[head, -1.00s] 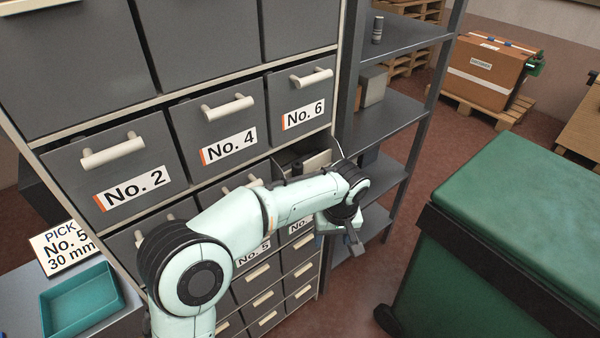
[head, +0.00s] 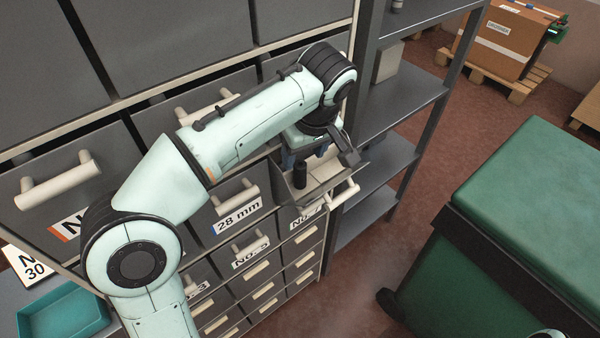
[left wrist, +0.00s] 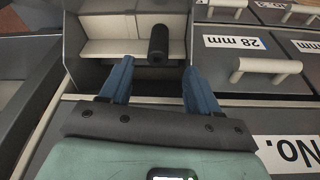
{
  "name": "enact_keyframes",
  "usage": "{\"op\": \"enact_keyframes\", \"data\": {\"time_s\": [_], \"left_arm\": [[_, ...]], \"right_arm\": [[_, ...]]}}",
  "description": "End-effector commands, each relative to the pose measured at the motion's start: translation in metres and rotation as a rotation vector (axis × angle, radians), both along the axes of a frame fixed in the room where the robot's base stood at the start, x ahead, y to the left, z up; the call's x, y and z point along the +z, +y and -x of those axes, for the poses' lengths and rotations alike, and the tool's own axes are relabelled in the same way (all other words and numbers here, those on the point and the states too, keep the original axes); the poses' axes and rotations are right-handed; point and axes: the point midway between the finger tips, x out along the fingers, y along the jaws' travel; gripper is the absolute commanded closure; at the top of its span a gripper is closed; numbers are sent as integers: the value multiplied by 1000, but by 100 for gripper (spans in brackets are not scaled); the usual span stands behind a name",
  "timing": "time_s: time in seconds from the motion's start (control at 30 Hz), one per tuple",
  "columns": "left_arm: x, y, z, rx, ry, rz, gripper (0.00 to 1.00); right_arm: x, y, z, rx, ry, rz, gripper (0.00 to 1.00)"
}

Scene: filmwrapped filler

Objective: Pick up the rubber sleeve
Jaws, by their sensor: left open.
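The rubber sleeve is a small black cylinder (head: 300,174) standing in an open drawer (head: 345,182) of the grey cabinet. In the left wrist view the sleeve (left wrist: 158,45) stands upright near the drawer's pale inner blocks. My left gripper (head: 318,156) is over the open drawer, its fingers pointing into it. In the left wrist view the blue fingers of the left gripper (left wrist: 158,68) are spread apart, with the sleeve ahead of and roughly between their tips. Nothing is held.
Closed drawers with pale handles, one labelled 28 mm (head: 238,216), surround the open one. A dark shelf rack (head: 400,100) stands close on the right. A green bin (head: 530,190) is at the right. A teal tray (head: 62,312) lies at the lower left.

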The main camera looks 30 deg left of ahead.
Motion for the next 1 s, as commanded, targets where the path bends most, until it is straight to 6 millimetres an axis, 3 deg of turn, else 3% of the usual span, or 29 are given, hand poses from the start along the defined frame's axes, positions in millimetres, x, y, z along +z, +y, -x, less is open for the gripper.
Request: {"op": "enact_keyframes", "data": {"time_s": [0.23, 0.57, 0.7, 0.77, 1.0], "left_arm": [[-36, 10, -7, 1, 3, -1, 38], [-42, 11, -9, 0, 0, 0, 38], [-42, 11, -9, 0, 0, 0, 84], [-42, 11, -9, 0, 0, 0, 100], [-42, 11, -9, 0, -1, 1, 100]], "right_arm": [[-8, 0, 4, 0, 4, 0, 54], [-8, 0, 4, 0, 4, 0, 54], [-8, 0, 4, 0, 4, 0, 54], [-8, 0, 4, 0, 4, 0, 54], [-8, 0, 4, 0, 4, 0, 54]]}}
